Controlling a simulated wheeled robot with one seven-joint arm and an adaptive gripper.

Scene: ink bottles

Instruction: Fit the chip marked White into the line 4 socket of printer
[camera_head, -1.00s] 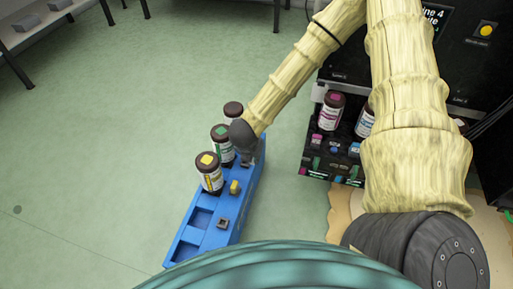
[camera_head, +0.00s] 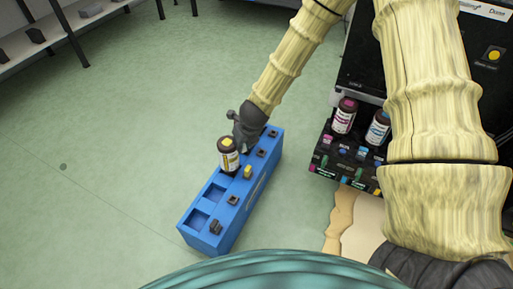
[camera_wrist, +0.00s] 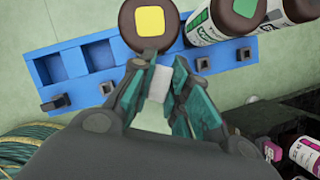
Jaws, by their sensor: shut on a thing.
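In the wrist view, my gripper (camera_wrist: 158,78) is shut on a small pale block, the White chip (camera_wrist: 158,82); no marking on it is readable. It is held above the near side of the blue rack (camera_wrist: 45,75), close to the yellow-topped bottle (camera_wrist: 148,20). In the head view, my gripper (camera_head: 243,128) is over the rack (camera_head: 222,222), just behind the yellow-topped bottle, and the chip is hidden. The black printer (camera_head: 410,40) stands at right with a lower ledge of coloured pieces (camera_head: 350,160). My arm covers part of it, and I cannot make out the line 4 socket.
A green-topped bottle (camera_wrist: 232,15) and a further dark bottle (camera_wrist: 298,8) stand in the rack. Magenta (camera_head: 344,115) and cyan (camera_head: 378,128) bottles stand in the printer. Green floor lies clear between rack and printer. A shelf (camera_head: 60,30) is at upper left.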

